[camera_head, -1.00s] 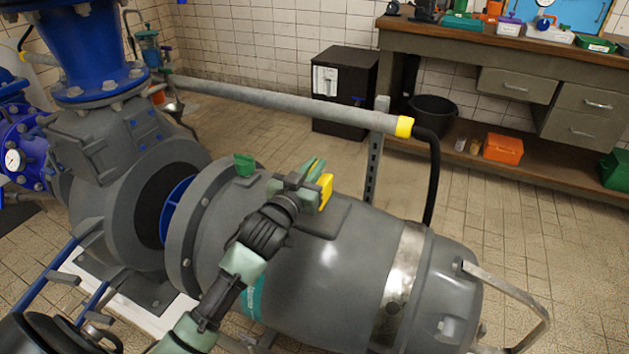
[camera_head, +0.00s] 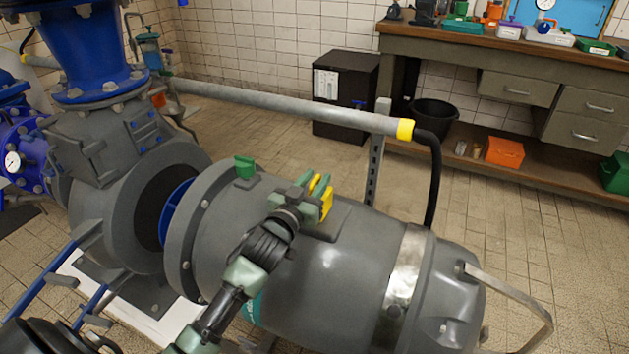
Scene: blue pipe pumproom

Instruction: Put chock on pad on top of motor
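A yellow block (camera_head: 327,203), which looks like the chock, is at the fingers of my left gripper (camera_head: 315,184), above the motor (camera_head: 330,265). Yellow shows between the two pale green fingers and also to the right of the right finger. A dark grey flat pad (camera_head: 322,232) lies on top of the motor, directly under the block. The block's lower edge is at or just above the pad; I cannot tell if it touches. The fingers hide part of the block, and whether they grip it is unclear. My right gripper is not in view.
A green block (camera_head: 244,167) stands on the motor's flange end, left of my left gripper. A grey pipe (camera_head: 280,108) with a yellow collar (camera_head: 405,129) runs behind the motor. A workbench (camera_head: 470,45) stands at the back right.

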